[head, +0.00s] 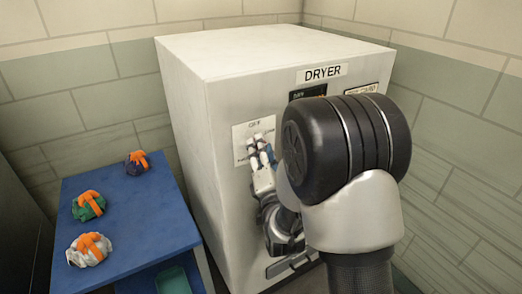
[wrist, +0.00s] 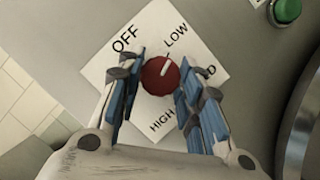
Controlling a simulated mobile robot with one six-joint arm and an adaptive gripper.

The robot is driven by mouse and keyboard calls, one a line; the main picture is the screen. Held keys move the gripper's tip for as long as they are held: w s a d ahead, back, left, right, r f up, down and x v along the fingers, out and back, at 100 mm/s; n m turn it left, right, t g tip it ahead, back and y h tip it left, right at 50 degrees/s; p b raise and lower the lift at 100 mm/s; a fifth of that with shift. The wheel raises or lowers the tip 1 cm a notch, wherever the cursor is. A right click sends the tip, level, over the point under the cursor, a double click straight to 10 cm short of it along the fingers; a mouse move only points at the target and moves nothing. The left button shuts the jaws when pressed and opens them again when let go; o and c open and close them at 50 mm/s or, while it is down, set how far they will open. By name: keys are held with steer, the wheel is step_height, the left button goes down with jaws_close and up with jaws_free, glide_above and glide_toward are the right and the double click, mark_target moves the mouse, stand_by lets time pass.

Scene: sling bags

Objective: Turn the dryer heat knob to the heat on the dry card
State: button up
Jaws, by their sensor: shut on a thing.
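The heat knob (wrist: 158,84) is red and round with a white pointer mark, on a white dial plate (wrist: 140,40). The pointer is toward LOW. OFF, LOW and HIGH are readable; the label at right is partly covered, showing only a D. My gripper (wrist: 158,74) is shut on the knob, with one blue-padded finger on each side of it. In the head view my gripper (head: 262,150) is at the dial plate (head: 240,136) and hides the knob. The dry card (head: 362,89) is on the dryer's upper right, mostly hidden by my arm; its heat cannot be read.
The white dryer (head: 195,110) stands by tiled walls. A dark display (head: 307,92) is above, partly covered. A green button (wrist: 287,11) is near the knob. A blue table (head: 125,205) at left holds several bundles with orange straps (head: 90,248).

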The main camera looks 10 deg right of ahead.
steer(key=o, duration=1.1)
steer(key=shift+c, duration=0.2)
